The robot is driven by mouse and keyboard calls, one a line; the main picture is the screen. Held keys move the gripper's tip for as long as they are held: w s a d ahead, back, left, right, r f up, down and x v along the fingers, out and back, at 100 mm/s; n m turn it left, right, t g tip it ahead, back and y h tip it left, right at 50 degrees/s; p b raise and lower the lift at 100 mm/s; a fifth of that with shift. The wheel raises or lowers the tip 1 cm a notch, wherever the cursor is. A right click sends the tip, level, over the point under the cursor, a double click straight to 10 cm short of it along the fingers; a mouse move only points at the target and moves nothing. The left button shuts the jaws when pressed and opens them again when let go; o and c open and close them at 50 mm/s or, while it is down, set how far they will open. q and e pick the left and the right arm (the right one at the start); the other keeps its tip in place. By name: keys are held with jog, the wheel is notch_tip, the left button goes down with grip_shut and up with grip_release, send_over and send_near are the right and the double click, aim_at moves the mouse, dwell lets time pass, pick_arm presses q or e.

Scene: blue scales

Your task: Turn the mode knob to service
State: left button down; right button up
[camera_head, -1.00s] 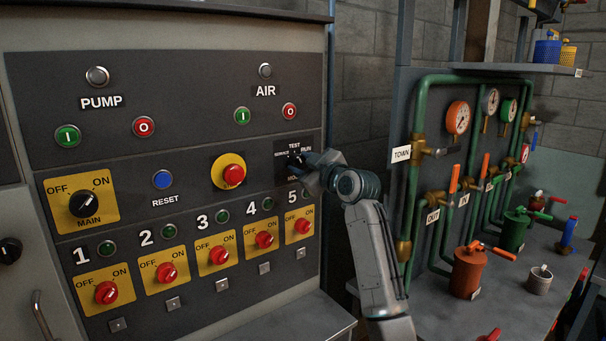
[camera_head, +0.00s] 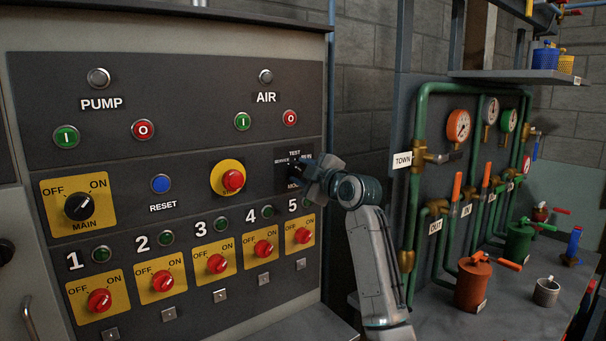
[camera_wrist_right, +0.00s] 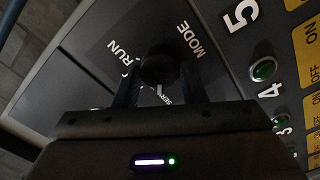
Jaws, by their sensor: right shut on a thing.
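The mode knob is a small dark knob (camera_wrist_right: 158,68) on the dark panel, with TEST, RUN, SERVICE and MODE printed around it. In the head view the mode label plate (camera_head: 286,153) shows at the panel's right edge, and my gripper hides most of the knob. My right gripper (camera_wrist_right: 158,86) is shut on the knob, one finger on each side. It also shows at the plate in the head view (camera_head: 302,172). A pale mark shows on the SERVICE side of the knob, but I cannot tell the pointer's exact setting. My left gripper is not in view.
A yellow-ringed red button (camera_head: 233,180) and a blue reset button (camera_head: 161,184) sit left of the gripper. Several red switches, including one (camera_head: 303,236) below it, line the lower panel. Green pipes (camera_head: 421,120) with gauges stand to the right.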

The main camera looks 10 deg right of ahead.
jog(key=o, duration=1)
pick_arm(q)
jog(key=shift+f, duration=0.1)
pick_arm(e)
jog(key=shift+s, duration=0.15)
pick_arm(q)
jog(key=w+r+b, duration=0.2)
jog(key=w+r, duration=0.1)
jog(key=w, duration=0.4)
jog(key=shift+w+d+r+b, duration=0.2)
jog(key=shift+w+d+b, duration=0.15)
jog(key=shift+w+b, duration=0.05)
pick_arm(e)
jog(key=shift+v, duration=5.25)
jog(key=shift+f, duration=0.1)
